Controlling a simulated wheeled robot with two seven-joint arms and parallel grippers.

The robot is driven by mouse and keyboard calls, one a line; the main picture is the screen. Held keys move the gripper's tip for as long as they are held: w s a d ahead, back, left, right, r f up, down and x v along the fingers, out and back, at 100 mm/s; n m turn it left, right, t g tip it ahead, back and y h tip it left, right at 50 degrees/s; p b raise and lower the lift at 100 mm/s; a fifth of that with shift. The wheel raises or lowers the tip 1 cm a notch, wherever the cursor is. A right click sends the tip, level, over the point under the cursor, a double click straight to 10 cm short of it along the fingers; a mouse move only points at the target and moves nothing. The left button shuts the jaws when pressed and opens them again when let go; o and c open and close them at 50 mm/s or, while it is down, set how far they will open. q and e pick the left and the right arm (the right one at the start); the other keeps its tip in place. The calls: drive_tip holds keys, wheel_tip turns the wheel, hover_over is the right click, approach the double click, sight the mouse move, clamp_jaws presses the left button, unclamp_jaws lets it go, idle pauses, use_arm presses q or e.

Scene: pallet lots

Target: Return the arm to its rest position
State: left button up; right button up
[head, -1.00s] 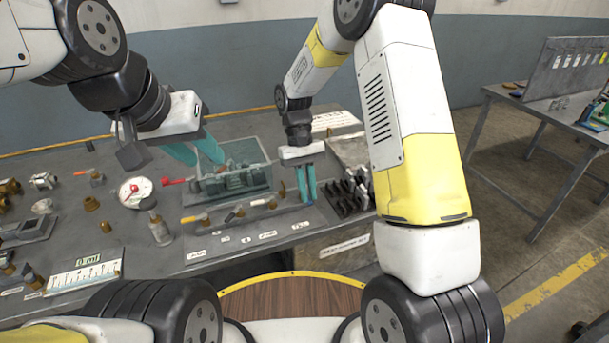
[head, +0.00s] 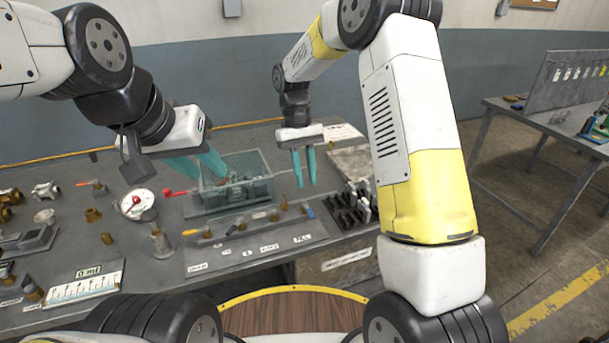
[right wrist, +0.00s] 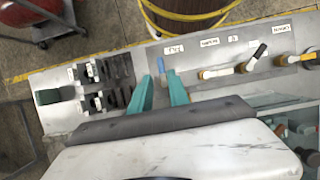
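My right gripper (head: 306,184) hangs in the head view above the back of the labelled grey board (head: 225,262), with a gap between its teal fingers and nothing held. A small blue-handled piece (head: 310,212) is at the board's right end, below and apart from the fingers. In the right wrist view the blue piece (right wrist: 161,65) shows just beyond the fingertips, beside a label. My left gripper (head: 203,176) is over the bench at the left of the clear teal bin (head: 235,198); its fingers are apart and empty.
A black slotted rack (head: 348,212) stands right of the board. A gauge (head: 137,204), a red-handled valve (head: 180,192) and several brass fittings lie on the left bench. A second table (head: 545,125) stands at right. Air above the board is clear.

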drive_tip(key=shift+r, duration=0.15)
drive_tip(key=s+d+r+m+t+y, duration=0.1)
drive_tip(key=s+d+r+t+y, duration=0.2)
drive_tip(key=s+r, duration=0.4)
drive_tip(key=s+d+r+m+t, duration=0.1)
drive_tip(key=s+d+r+t, duration=0.4)
drive_tip(key=r, duration=0.4)
drive_tip(key=s+d+m+t, duration=0.1)
drive_tip(key=s+d+t, duration=0.1)
drive_tip(key=s, duration=0.6)
drive_tip(key=shift+s+d+r+y, duration=0.25)
drive_tip(key=shift+r+y, duration=0.05)
